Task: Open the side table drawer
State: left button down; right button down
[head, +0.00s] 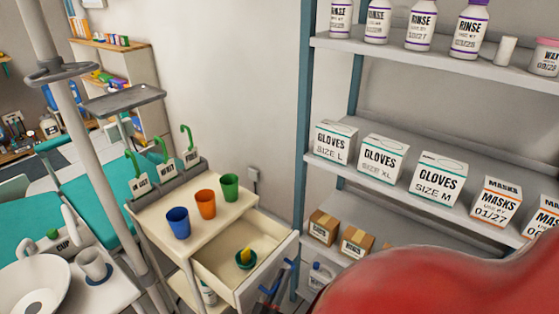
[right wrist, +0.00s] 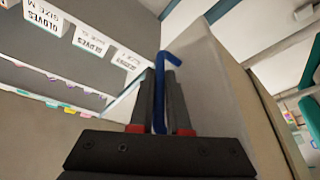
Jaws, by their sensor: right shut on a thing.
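The side table (head: 150,216) is a cream cart with its drawer (head: 218,257) pulled well out toward the lower right. Inside the drawer sits a small green bowl (head: 244,262) with a yellow thing in it. My right gripper (head: 275,283) is at the drawer's front, partly cut off by my red arm. In the right wrist view my right gripper (right wrist: 159,100) is shut on the blue drawer handle (right wrist: 169,58), whose bent end shows above the fingers. The drawer front (right wrist: 208,75) is beside the fingers. My left gripper is out of view.
Blue (head: 178,223), orange (head: 205,204) and green cups (head: 229,187) stand on the table top. A shelf rack (head: 390,175) with glove and mask boxes stands close on the right. A pole (head: 95,150) and a teal dental chair (head: 95,185) are on the left.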

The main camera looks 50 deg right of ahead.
jog(key=c, duration=1.2)
grip_release()
jog(key=shift+o, duration=0.2)
jog(key=v, duration=1.7)
jog(key=shift+a+f, duration=0.15)
jog(key=shift+a, duration=0.05)
jog(key=shift+s, duration=0.15)
